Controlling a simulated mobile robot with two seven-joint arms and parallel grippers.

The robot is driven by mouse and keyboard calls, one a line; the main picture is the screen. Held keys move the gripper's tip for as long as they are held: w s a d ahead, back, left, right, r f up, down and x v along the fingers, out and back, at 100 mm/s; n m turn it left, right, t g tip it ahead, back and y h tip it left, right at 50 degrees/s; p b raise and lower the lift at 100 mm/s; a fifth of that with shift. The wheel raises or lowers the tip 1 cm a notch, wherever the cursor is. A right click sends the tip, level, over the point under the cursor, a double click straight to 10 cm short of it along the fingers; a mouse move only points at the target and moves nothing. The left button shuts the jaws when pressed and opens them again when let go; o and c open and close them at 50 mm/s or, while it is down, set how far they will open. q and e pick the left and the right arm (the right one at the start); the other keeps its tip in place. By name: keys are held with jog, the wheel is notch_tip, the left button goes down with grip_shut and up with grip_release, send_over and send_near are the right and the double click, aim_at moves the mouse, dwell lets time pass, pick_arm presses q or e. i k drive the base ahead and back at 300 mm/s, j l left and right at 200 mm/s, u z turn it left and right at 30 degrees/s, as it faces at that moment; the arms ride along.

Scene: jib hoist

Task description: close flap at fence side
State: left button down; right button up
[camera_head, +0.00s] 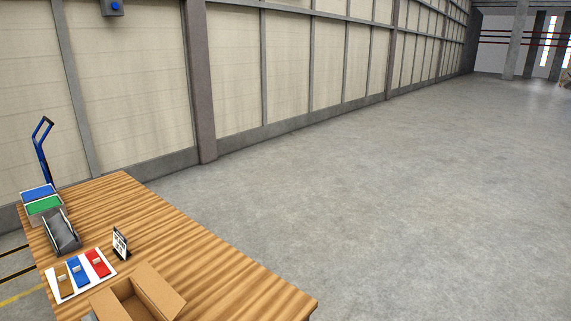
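An open brown cardboard box stands on the wooden table at the bottom of the head view, cut off by the picture's lower edge. Its right flap (160,289) is folded outward and lies open to the right. Its left flap (107,305) also spreads outward. The inside of the box shows between them. No fence can be made out, so I cannot tell which flap is on the fence side. Neither of my grippers is in view.
The wooden table (210,262) is bare right of the box. A white board (54,285) with brown, blue and red pieces, a small upright card (121,243), a grey holder (62,232) and blue and green bins (44,204) stand on it. Open floor (400,200) lies beyond.

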aim_at(167, 299)
jog(key=i+l+u, duration=0.15)
jog(key=u, duration=0.25)
jog(key=i+l+u, duration=0.2)
jog(key=u, duration=0.15)
jog(key=i+l+u, duration=0.1)
jog(key=l+u, duration=0.15)
jog(key=u, duration=0.15)
jog(key=i+l+u, duration=0.15)
jog(key=l, duration=0.35)
jog(key=i+l+u, duration=0.15)
jog(key=l, duration=0.4)
jog(key=i+l+u, duration=0.15)
jog(key=l, duration=0.4)
jog(key=l+u, duration=0.1)
jog(key=l, duration=0.4)
